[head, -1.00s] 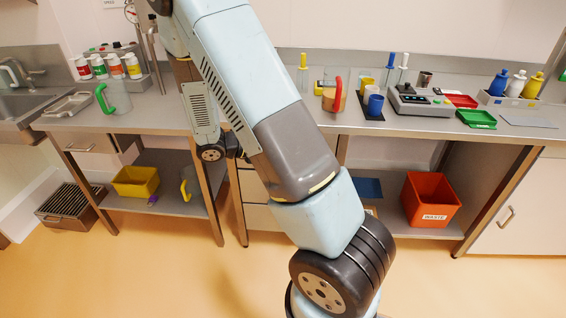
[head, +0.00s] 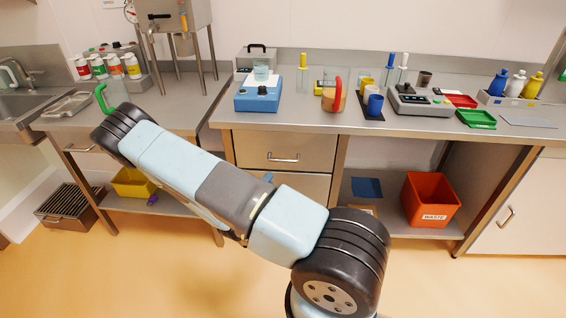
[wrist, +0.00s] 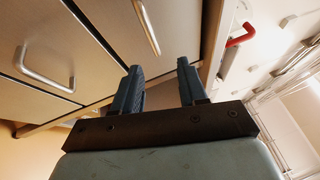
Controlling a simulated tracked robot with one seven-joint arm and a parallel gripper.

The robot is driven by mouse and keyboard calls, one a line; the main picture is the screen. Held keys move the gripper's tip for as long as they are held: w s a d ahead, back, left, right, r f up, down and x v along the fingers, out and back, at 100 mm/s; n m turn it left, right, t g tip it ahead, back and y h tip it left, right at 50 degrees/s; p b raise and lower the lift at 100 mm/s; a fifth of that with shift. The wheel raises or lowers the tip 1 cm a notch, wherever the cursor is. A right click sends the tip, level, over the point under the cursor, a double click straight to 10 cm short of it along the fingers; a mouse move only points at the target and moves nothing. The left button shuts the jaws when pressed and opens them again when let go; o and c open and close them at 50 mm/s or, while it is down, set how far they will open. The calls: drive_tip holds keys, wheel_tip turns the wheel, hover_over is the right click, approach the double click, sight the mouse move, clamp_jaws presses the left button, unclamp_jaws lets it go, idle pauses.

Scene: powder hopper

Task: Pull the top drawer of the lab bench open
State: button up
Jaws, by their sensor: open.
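The top drawer (head: 255,148) of the lab bench is a beige front with a horizontal metal bar handle (head: 283,158). It looks shut, flush with the bench front. In the wrist view its handle (wrist: 147,27) lies ahead of the gap between my fingertips, apart from them. My gripper (wrist: 159,67) is open and empty, with two blue fingers. In the head view my arm hides most of the gripper; only a small blue bit shows below the top drawer. The lower drawer (head: 312,184) is partly hidden by my arm; its handle (wrist: 45,68) shows at left in the wrist view.
The worktop above carries a blue device (head: 258,98) with a beaker, a jug with a red handle (head: 338,92) and a grey balance (head: 420,106). An orange waste bin (head: 432,200) stands on the shelf at right. Floor in front is clear.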

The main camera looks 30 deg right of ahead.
sight(283, 161)
drive_tip(key=shift+n+t+y, duration=0.3)
drive_tip(key=shift+n+t, duration=0.3)
drive_tip(key=shift+n, duration=0.3)
drive_tip(key=x, duration=0.4)
drive_tip(key=f+x, duration=0.1)
drive_tip(key=x, duration=0.8)
drive_tip(key=shift+w+d+f, duration=0.2)
drive_tip(key=shift+w+d, duration=0.05)
drive_tip(key=shift+w, duration=0.1)
clamp_jaws()
